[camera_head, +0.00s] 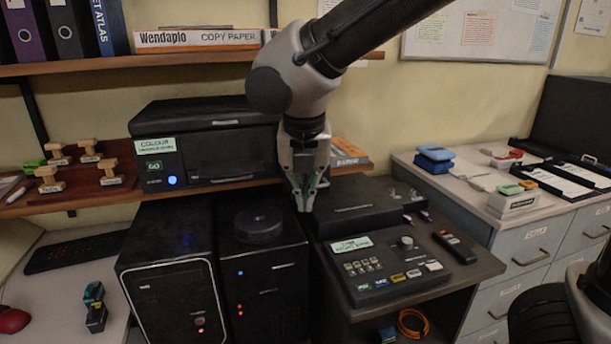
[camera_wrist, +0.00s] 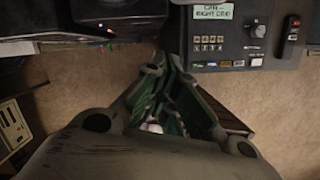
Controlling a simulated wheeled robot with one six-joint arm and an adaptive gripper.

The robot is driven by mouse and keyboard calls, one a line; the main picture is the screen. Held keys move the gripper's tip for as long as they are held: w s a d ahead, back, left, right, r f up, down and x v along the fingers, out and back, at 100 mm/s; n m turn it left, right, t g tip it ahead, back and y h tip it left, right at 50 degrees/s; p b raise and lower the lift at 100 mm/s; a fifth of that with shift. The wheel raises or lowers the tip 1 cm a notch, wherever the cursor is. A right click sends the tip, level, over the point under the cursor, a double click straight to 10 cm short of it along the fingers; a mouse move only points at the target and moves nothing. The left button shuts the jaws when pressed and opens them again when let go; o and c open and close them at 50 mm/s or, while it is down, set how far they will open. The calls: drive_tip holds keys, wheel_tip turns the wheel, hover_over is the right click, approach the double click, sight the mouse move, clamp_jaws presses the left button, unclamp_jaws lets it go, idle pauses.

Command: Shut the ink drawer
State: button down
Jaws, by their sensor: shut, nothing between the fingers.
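The printer (camera_head: 205,145) with a green COLOUR label and a blue light sits on the shelf. Its dark front panel (camera_head: 222,153) carries a small pale label low down; I cannot tell for sure whether this is the ink drawer or whether it stands out. My gripper (camera_head: 305,208) is shut and empty, pointing down just right of the printer, between the dark tower and the black box behind the keypad console. Its fingers also fill the middle of the wrist view (camera_wrist: 165,100). My arm hides the printer's right end.
Two dark towers (camera_head: 172,275) (camera_head: 262,285) stand below the shelf. A keypad console (camera_head: 385,265) and black box (camera_head: 355,200) lie to the right; the console also shows in the wrist view (camera_wrist: 235,40). Stamps (camera_head: 75,170) stand left of the printer. Grey drawer cabinets (camera_head: 535,250) stand at right.

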drive_tip(key=shift+w+d+f, duration=0.1)
drive_tip(key=shift+w+f, duration=0.3)
drive_tip(key=shift+w, duration=0.4)
drive_tip(key=shift+w+a+f, duration=0.1)
drive_tip(key=shift+w+f, duration=0.3)
drive_tip(key=shift+w, duration=0.35)
drive_tip(key=shift+w+d+f, duration=0.1)
drive_tip(key=shift+w+f, duration=0.3)
drive_tip(key=shift+w, duration=0.4)
drive_tip(key=w+a, duration=0.1)
drive_tip(key=w, duration=0.4)
drive_tip(key=w+a, duration=0.2)
drive_tip(key=w, duration=0.3)
drive_tip(key=w+a, duration=0.1)
drive_tip(key=w, duration=0.4)
drive_tip(key=shift+w+a, duration=0.25)
drive_tip(key=shift+w, duration=0.05)
drive_tip(key=shift+r, duration=0.1)
